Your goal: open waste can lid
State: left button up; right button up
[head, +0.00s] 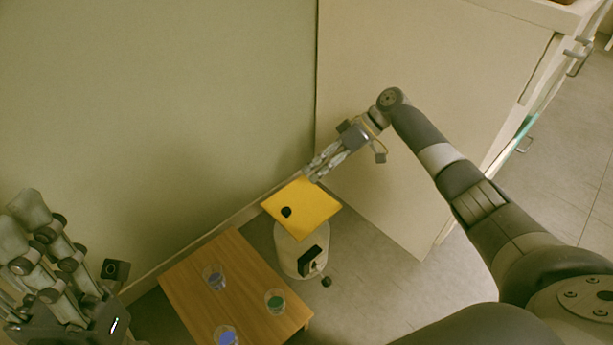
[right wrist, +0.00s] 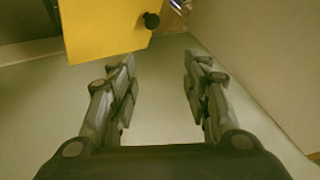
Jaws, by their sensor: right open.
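The waste can (head: 291,248) is a white cylinder on the floor beside a low table. A yellow square lid (head: 313,208) with a black knob (head: 286,212) lies over its top; I cannot tell whether it is slightly raised. My right gripper (head: 311,173) is open and empty near the lid's far edge. In the right wrist view the fingers (right wrist: 160,65) are apart, with the yellow lid (right wrist: 98,28) ahead and to the left. My left gripper (head: 45,245) is at the lower left, away from the can.
A low wooden table (head: 238,265) left of the can holds a blue cup (head: 214,278), a green cup (head: 275,302) and another blue cup (head: 226,337). A pale wall (head: 160,110) and a cabinet side (head: 420,90) stand close behind. Floor is clear right of the can.

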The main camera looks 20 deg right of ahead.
jog(key=v, duration=0.6)
jog(key=shift+d+r, duration=0.2)
